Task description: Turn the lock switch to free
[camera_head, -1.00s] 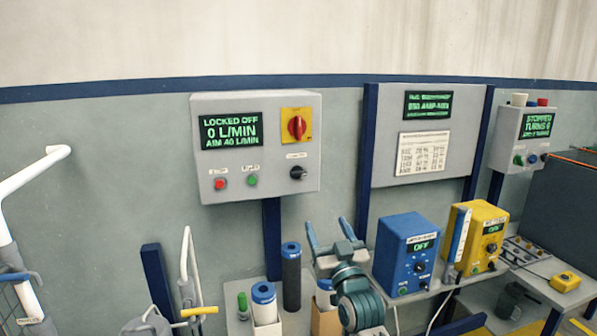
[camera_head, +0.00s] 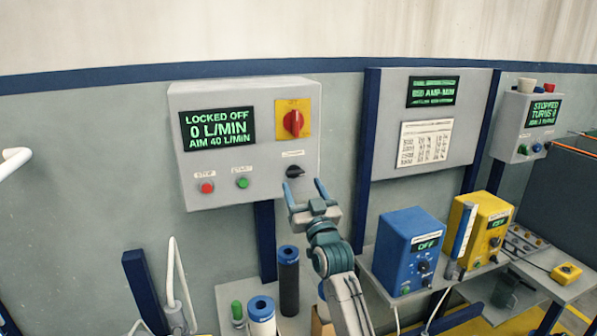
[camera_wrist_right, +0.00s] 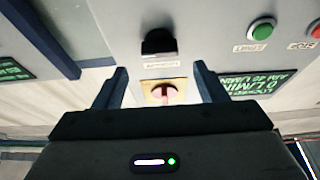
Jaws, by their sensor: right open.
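A grey control box (camera_head: 235,185) hangs on the wall with a green display (camera_head: 219,129) reading LOCKED OFF, 0 L/MIN, AIM 40 L/MIN. A red rotary switch (camera_head: 294,122) sits on a yellow plate at its upper right, its handle about upright. A black knob (camera_head: 295,171) is below it. My right gripper (camera_head: 304,188) is open and empty, just below the black knob, fingers pointing up. In the right wrist view, the open fingers (camera_wrist_right: 161,72) have the red switch (camera_wrist_right: 163,92) showing between them and the black knob (camera_wrist_right: 158,43) just beyond. My left gripper is out of view.
A red button (camera_head: 207,188) and a green button (camera_head: 242,182) are left of the knob. Below stand dark and white cylinders with blue caps (camera_head: 289,253). A blue box (camera_head: 405,250) and a yellow box (camera_head: 487,230) stand on a shelf at right.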

